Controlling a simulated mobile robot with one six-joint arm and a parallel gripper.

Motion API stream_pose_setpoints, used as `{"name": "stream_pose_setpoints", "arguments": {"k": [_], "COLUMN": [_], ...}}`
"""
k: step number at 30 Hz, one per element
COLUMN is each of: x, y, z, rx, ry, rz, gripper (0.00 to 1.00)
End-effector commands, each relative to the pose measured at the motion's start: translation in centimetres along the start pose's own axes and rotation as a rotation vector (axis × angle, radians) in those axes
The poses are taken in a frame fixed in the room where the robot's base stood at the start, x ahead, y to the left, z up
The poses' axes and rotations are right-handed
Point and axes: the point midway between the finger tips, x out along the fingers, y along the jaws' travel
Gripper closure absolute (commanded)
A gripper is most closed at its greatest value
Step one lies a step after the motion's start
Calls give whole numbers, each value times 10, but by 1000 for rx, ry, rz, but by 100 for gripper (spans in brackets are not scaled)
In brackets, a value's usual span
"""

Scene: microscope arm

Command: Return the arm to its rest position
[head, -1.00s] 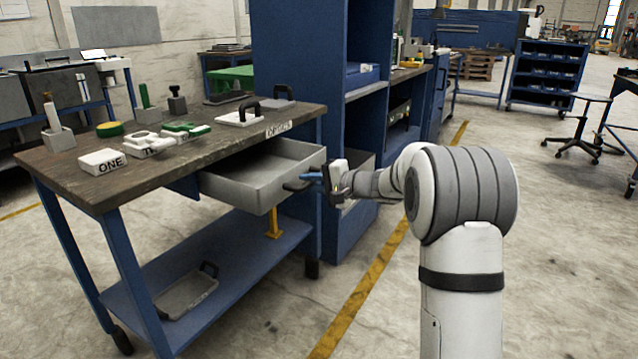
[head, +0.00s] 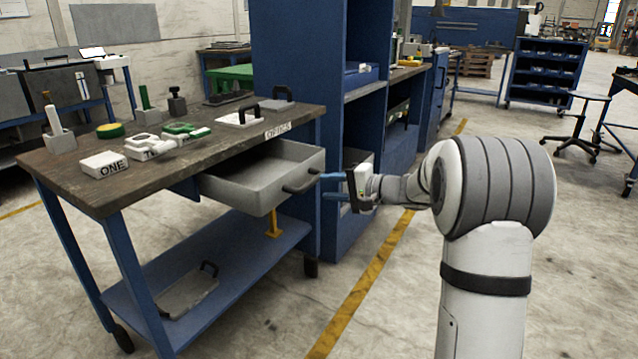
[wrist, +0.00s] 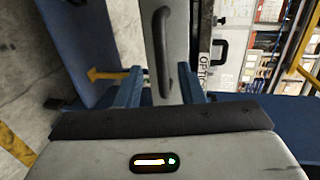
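My gripper (head: 330,186) is at the right of the open grey drawer in the head view. Its two blue fingers are apart, with nothing between them. The drawer (head: 236,190) is pulled out from under the workbench top, and its dark handle (head: 300,185) is just left of my fingertips with a small gap. In the wrist view my open gripper (wrist: 162,90) points at the drawer front, and the dark handle (wrist: 162,50) shows beyond and between the fingers. My arm reaches left toward the bench.
The workbench (head: 85,185) carries white blocks, one marked ONE (head: 106,166), and several small tools. A tall blue shelf unit (head: 300,70) stands behind the drawer. A stool (head: 575,130) stands at the right. The floor right of the bench has open room.

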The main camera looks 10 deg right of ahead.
Motion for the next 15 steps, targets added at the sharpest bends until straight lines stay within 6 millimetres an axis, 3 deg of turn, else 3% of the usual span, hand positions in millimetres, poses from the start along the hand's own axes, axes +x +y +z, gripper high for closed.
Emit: {"name": "stream_pose_setpoints", "arguments": {"k": [11, 15], "x": [-8, -11], "y": [0, -10], "z": [1, 10], "rx": [0, -9], "ry": [-2, -16], "rz": [0, 21], "gripper": [65, 65]}}
